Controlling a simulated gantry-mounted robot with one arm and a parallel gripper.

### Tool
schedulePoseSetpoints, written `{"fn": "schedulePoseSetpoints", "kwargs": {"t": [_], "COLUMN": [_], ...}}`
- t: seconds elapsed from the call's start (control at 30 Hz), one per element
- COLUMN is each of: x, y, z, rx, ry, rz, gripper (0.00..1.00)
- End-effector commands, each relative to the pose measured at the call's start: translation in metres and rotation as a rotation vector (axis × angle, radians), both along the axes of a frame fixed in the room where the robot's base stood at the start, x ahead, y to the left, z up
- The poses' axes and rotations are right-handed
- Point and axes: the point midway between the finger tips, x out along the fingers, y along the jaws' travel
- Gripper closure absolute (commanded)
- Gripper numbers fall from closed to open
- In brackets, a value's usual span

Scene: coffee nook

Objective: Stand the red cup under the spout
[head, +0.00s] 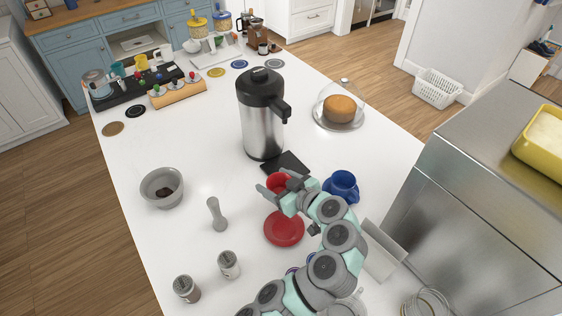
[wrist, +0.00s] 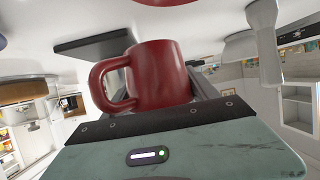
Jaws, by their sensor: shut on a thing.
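The red cup (head: 276,181) is held in my gripper (head: 277,188), which is shut on it. In the wrist view the red cup (wrist: 160,75) fills the middle, its handle to the left; that view looks upside down. The steel airpot (head: 261,125) stands on the counter with its black spout (head: 281,107) pointing right. A black flat tray (head: 291,162) lies at its foot, and also shows in the wrist view (wrist: 88,47). The cup is at the tray's near-left side, not under the spout. I cannot tell its exact height. My fingers partly hide it.
A red saucer (head: 284,230) lies nearer than the cup. A blue cup (head: 342,186) stands to the right. A grey pestle-like tool (head: 216,214), a grey bowl (head: 162,187) and two jars are left. A cake on a stand (head: 339,110) is beyond.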

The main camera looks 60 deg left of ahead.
Motion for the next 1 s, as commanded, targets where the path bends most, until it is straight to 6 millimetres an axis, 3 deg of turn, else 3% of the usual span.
{"fn": "schedulePoseSetpoints", "kwargs": {"t": [0.4, 1.0], "x": [0.037, 0.073], "y": [0.060, 0.116], "z": [0.000, 0.000], "rx": [-0.004, -0.004], "ry": [0.002, -0.001], "rz": [0.003, 0.002], "gripper": [0.81, 0.81]}}
